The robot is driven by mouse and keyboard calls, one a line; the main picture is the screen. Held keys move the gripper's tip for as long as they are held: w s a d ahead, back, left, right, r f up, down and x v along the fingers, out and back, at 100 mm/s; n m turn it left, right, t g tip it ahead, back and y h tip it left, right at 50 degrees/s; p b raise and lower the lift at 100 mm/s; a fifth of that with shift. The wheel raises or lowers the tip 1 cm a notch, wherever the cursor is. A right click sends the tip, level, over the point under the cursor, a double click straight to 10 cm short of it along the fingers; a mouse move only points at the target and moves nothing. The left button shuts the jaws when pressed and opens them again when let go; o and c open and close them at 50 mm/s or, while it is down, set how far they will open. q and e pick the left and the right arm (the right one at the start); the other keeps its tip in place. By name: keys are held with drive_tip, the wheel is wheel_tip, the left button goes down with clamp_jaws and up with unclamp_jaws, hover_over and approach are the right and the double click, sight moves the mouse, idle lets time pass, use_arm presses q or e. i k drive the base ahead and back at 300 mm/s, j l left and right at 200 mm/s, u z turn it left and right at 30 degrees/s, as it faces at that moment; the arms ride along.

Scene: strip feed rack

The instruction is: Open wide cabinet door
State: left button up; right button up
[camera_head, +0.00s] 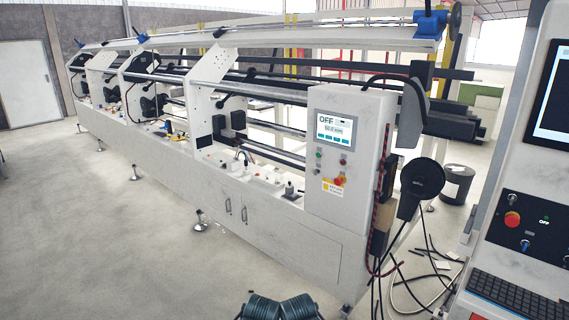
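The long white strip feed rack has cabinet doors in its lower front. Two dark vertical handles, a left handle (228,206) and a right handle (244,214), sit side by side. The wide cabinet door (290,241) is the white panel right of the handles, below the control panel. It looks flush with the rack front and closed. The right handle appears to be on this door, though the seam between the doors is faint. Neither of my grippers is in view, and nothing touches the door or handles.
Levelling feet (199,226) stick out along the rack base. Loose black cables (412,275) lie on the floor at right, near a console with a keyboard (518,290). The floor (120,250) at front left is clear.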

sight(319, 254)
drive_tip(key=i+l, duration=0.2)
drive_tip(key=i, duration=0.25)
drive_tip(key=i+l, duration=0.2)
drive_tip(key=i, duration=0.2)
drive_tip(key=i+j, duration=0.2)
drive_tip(key=i, duration=0.25)
drive_tip(key=i+j, duration=0.2)
drive_tip(key=i, duration=0.3)
drive_tip(key=i+j+z, duration=0.1)
drive_tip(key=i, duration=0.35)
drive_tip(key=i+j, duration=0.3)
drive_tip(key=i, duration=0.2)
drive_tip(key=i+j, duration=0.25)
drive_tip(key=i, duration=0.2)
drive_tip(key=i+j, duration=0.25)
drive_tip(key=i, duration=0.2)
drive_tip(key=l+z, duration=0.05)
